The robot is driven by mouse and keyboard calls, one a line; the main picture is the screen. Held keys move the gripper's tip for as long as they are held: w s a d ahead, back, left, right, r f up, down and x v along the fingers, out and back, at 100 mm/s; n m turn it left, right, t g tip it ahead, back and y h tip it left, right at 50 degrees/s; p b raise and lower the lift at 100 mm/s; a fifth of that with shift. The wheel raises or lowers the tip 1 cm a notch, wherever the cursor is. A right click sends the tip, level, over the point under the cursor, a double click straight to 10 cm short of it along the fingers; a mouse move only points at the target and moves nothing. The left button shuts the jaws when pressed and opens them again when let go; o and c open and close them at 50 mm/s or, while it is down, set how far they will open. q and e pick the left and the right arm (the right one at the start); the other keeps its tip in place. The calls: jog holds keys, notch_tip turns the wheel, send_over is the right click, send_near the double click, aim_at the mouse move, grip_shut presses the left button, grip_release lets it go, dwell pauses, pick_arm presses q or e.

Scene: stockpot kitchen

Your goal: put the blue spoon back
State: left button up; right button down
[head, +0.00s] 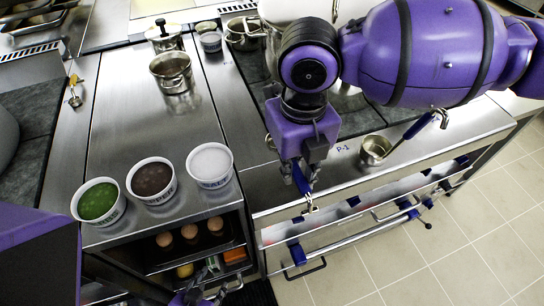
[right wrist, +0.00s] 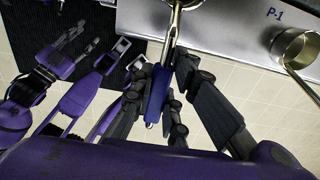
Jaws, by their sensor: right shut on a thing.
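My right gripper (head: 304,190) hangs in front of the counter's front edge, near the middle of the head view. In the right wrist view the right gripper (right wrist: 160,100) is shut on the blue handle of the blue spoon (right wrist: 157,90). The spoon's bright metal shaft runs up past the counter edge; its far end is cut off by the frame. In the head view only a little blue and metal of it shows by the fingers. My left gripper (right wrist: 102,42) has its fingers apart and empty at the left of the right wrist view, over a dark mat.
A small metal cup (head: 375,149) with a long blue-gripped handle stands on the counter by the P-1 label. Tubs of green (head: 98,202), brown (head: 151,180) and white (head: 210,164) contents stand left. Rails and handles line the counter front; tiled floor lies right.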

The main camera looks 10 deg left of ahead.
jog(key=w+a+f, duration=0.3)
jog(key=w+a, duration=0.1)
jog(key=a, duration=0.2)
send_over(261, 175)
jog(key=d, duration=0.1)
jog(key=f, duration=0.4)
jog(key=shift+s+f, duration=0.2)
jog(key=shift+s, duration=0.15)
jog(key=shift+w+a+f, duration=0.35)
jog(key=shift+a+f, duration=0.15)
jog(key=shift+f, duration=1.75)
jog(key=shift+f+b, duration=0.15)
jog(key=shift+b, duration=0.15)
jog(key=c, duration=1.7)
grip_release()
